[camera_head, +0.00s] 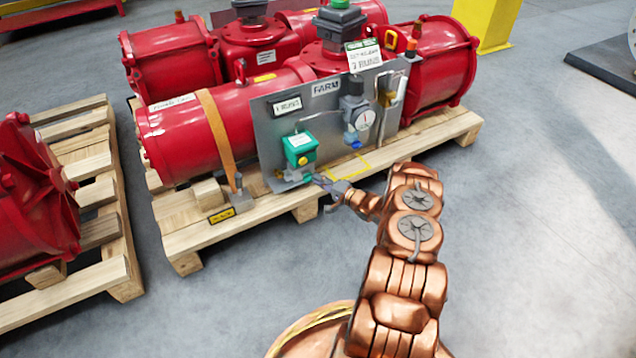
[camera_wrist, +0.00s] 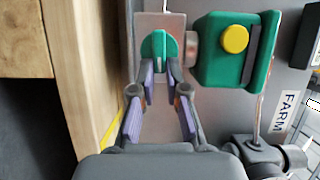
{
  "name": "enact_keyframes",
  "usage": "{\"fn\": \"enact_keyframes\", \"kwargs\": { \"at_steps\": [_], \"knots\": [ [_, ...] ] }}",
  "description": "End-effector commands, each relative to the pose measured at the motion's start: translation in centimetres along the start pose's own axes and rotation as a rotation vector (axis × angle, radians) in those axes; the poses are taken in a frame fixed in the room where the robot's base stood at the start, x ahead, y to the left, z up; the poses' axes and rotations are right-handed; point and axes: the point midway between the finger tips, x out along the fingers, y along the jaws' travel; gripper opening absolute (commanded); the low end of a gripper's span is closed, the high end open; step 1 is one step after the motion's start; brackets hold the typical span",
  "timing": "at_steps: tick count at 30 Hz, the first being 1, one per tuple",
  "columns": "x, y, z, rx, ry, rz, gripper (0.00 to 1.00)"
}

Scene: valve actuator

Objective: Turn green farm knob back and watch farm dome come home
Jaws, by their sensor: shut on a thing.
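The green knob (camera_wrist: 158,52) sits on a small metal plate in the wrist view, between the tips of my gripper (camera_wrist: 160,85). My gripper is shut on the knob, with purple pads on both sides of it. In the head view my gripper (camera_head: 324,182) reaches the lower edge of the FARM panel (camera_head: 277,122), and the knob is small there. The dome (camera_head: 340,18) is the dark green-topped piece on the red actuator behind the panel. Its indicator position is too small to read.
A green box with a yellow button (camera_wrist: 234,40) stands close beside the knob. A pressure gauge (camera_head: 364,121) is on the panel to the right. The actuator rests on a wooden pallet (camera_head: 195,243), with another pallet (camera_head: 118,268) at left. Open floor lies at right.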

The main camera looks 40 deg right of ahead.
Motion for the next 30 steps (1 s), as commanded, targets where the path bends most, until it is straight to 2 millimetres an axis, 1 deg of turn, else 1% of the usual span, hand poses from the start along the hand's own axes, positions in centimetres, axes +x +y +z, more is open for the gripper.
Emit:
{"fn": "enact_keyframes", "kwargs": {
  "at_steps": [1, 9, 21, 22, 28, 29, 30],
  "knots": [
    [0.02, 0.25, -0.08, 0.015, 0.002, -0.005, 0.00],
    [0.01, 0.24, -0.15, 0.064, 0.004, -0.025, 0.00],
    [0.01, 0.20, -0.17, 0.069, 0.005, -0.027, 0.00],
    [0.01, 0.20, -0.17, 0.069, 0.005, -0.027, 0.16],
    [0.00, 0.19, -0.12, 0.069, 0.003, -0.027, 0.36],
    [-0.01, 0.19, -0.12, 0.069, 0.003, -0.028, 0.39],
    [-0.01, 0.19, -0.12, 0.069, 0.003, -0.028, 0.39]
  ]
}}
